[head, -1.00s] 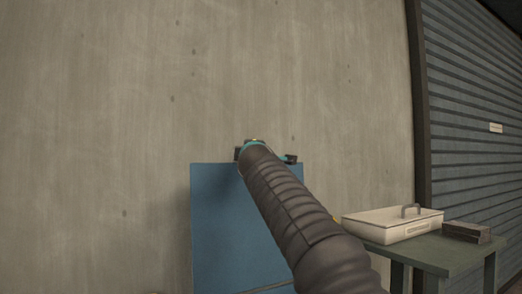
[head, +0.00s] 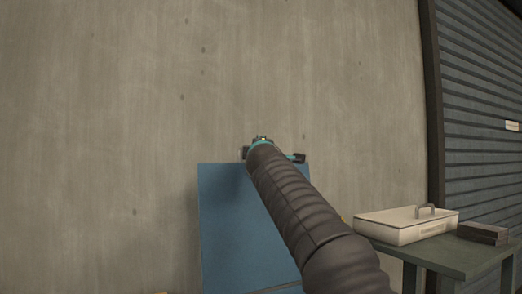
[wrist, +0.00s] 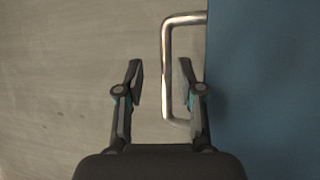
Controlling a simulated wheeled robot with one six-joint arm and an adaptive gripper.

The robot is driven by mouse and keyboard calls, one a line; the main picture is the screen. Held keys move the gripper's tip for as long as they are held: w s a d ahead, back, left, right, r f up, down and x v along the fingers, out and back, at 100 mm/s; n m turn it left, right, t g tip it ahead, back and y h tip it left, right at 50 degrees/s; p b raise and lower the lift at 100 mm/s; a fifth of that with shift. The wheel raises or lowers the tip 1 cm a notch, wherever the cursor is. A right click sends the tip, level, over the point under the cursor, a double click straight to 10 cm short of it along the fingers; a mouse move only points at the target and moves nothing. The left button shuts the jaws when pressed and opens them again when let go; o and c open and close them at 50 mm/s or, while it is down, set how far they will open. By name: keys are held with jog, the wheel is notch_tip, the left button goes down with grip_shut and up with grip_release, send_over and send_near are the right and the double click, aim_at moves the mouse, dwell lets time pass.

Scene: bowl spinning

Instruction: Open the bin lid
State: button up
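A large blue panel (head: 235,230), which looks like the bin lid, stands in front of the concrete wall. In the wrist view the blue panel (wrist: 265,90) fills the right side, and a bent metal handle (wrist: 167,70) sticks out from its left edge. My gripper (wrist: 161,78) is open, with the handle's long bar between its two fingers in the picture. The right finger is close to the panel edge. I cannot tell whether either finger touches the bar.
A concrete wall (head: 110,120) rises behind the panel. On the right, a green table (head: 440,252) holds a cream lidded box (head: 405,226) with a grey handle and dark blocks (head: 483,234). A ribbed shutter (head: 480,90) is at the far right.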

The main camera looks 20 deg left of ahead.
jog(key=v, duration=1.2)
dwell(0.5)
jog(key=s+d+f+m+g+h, duration=0.35)
jog(key=d+f+m, duration=0.25)
jog(key=d+f, duration=0.45)
jog(key=s+d+f+m+g+h, duration=0.2)
jog(key=s+d+f+m+h, duration=0.25)
jog(key=d+f, duration=0.65)
jog(key=s+d+f+m+g+y, duration=0.1)
jog(key=s+d+f+m+g, duration=0.3)
jog(key=s+f, duration=0.8)
jog(key=s+d+f+m+g, duration=0.4)
jog(key=s+d+f+m, duration=0.2)
jog(key=s+f, duration=0.6)
jog(key=shift+d+f+y, duration=0.4)
jog(key=shift+d, duration=0.4)
